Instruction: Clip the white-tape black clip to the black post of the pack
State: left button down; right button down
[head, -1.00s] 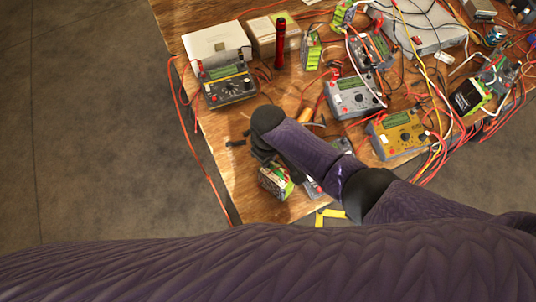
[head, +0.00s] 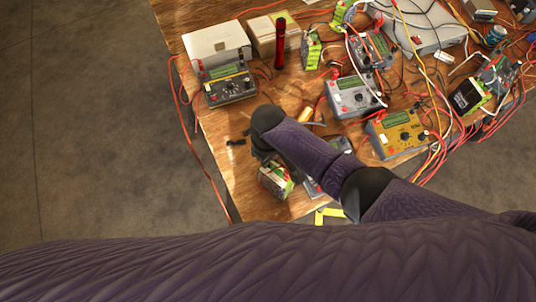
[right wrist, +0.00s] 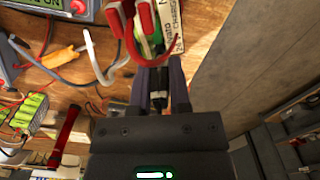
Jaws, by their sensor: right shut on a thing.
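The pack (head: 276,180), a green and white block, stands near the table's front-left corner. It shows in the right wrist view as a white labelled side (right wrist: 172,28), just beyond my fingertips. A red clip (right wrist: 143,18) sits at its top end, with a red lead looping over it. My right gripper (right wrist: 160,72) is shut on a black clip (right wrist: 158,90), which points at the pack. Its white tape is not clear, and I cannot tell whether it touches the black post. In the head view my right arm covers the gripper. My left gripper is not in view.
Multimeters (head: 229,86), (head: 353,96) and (head: 398,134) stand behind the pack among loose red leads. Small black pieces (head: 236,142) lie to the left. The table's left edge is close, with open floor beyond.

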jog(key=shift+f, duration=0.15)
dwell(0.8)
jog(key=c, duration=0.6)
grip_release()
jog(key=shift+o, duration=1.6)
